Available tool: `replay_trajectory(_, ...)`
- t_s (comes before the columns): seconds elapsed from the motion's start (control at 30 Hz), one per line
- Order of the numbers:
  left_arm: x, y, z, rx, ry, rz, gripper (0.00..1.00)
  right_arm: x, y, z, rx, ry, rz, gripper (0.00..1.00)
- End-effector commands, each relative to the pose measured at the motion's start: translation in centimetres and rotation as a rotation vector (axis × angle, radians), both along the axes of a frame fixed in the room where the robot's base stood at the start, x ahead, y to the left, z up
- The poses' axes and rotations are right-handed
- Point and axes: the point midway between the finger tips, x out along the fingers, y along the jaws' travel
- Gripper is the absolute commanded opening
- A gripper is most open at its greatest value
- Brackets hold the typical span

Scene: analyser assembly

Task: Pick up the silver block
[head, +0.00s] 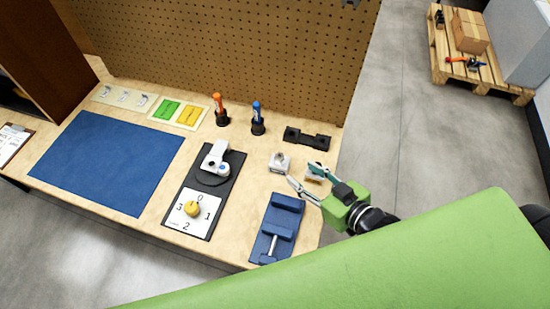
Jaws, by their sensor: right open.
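A small silver block (279,162) with a dark spot on top sits on the wooden bench, right of the middle. My right gripper (299,174) reaches in from the right, with its fingers spread. Its fingertips are just to the right of and below the block in the head view, and the block is not between them. Whether a fingertip touches the block I cannot tell. A small pale piece beside the upper finger is partly hidden. My left gripper is not in view.
A blue vise (276,228) stands in front of the gripper and a black bracket (307,138) lies behind it. A black dial fixture (205,192) is to the left, with orange (219,110) and blue (257,118) screwdrivers behind. A pegboard (235,50) closes the back.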

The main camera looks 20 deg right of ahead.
Motion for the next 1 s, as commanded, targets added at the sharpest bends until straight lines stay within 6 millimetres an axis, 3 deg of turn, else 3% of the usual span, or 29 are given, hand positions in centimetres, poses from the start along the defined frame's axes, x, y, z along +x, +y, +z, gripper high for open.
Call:
replay_trajectory(0.2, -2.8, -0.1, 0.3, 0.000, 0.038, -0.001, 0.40, 3.6, 1.3, -1.4, 0.002, -0.003, 0.000, 0.41)
replay_trajectory(0.3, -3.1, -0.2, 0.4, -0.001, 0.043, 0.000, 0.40, 5.0, 1.8, -2.1, 0.002, 0.000, -0.001, 0.41)
replay_trajectory(0.7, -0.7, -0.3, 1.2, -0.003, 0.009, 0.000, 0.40, 7.9, 2.7, -3.5, 0.000, 0.001, 0.001, 0.41)
replay_trajectory(1.0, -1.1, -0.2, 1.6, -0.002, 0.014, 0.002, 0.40, 10.7, 3.6, -5.1, 0.000, 0.001, 0.000, 0.41)
